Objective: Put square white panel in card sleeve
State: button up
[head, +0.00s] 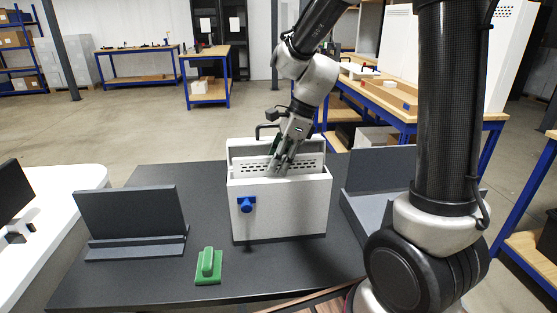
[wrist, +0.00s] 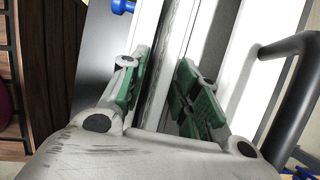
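A white open-topped box (head: 280,208) with a blue knob (head: 247,204) on its front stands on the dark table. A white panel with rows of slots (head: 310,165) shows upright inside its top; I cannot tell whether this is the square white panel. No part is clearly recognisable as the card sleeve. My gripper (head: 278,166) points down into the box's top at the slotted panel. In the wrist view my gripper (wrist: 160,95) has its green-padded fingers apart, on either side of a pale upright strip. Their tips are partly hidden among the box's walls.
A green handled block (head: 208,266) lies in front of the box. A dark upright plate on a base (head: 130,217) stands at left, and another dark stand (head: 372,205) at right. A black handle (wrist: 293,85) rises beside my gripper.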

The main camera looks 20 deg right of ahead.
jog(key=v, duration=1.2)
dwell(0.3)
jog(key=n, duration=0.2)
jog(key=shift+w+d+n, duration=0.1)
jog(key=shift+n, duration=0.2)
jog(key=s+d+n+t+h, duration=0.1)
jog(key=s+d+n+h, duration=0.1)
jog(key=s+d+n, duration=0.3)
jog(key=s+d+n+t+h, duration=0.2)
jog(key=s+d+n, duration=0.3)
jog(key=s+n, duration=0.7)
jog(key=shift+s+f+n+t+h, duration=0.15)
jog(key=shift+s+n+t+h, duration=0.15)
jog(key=shift+s, duration=0.85)
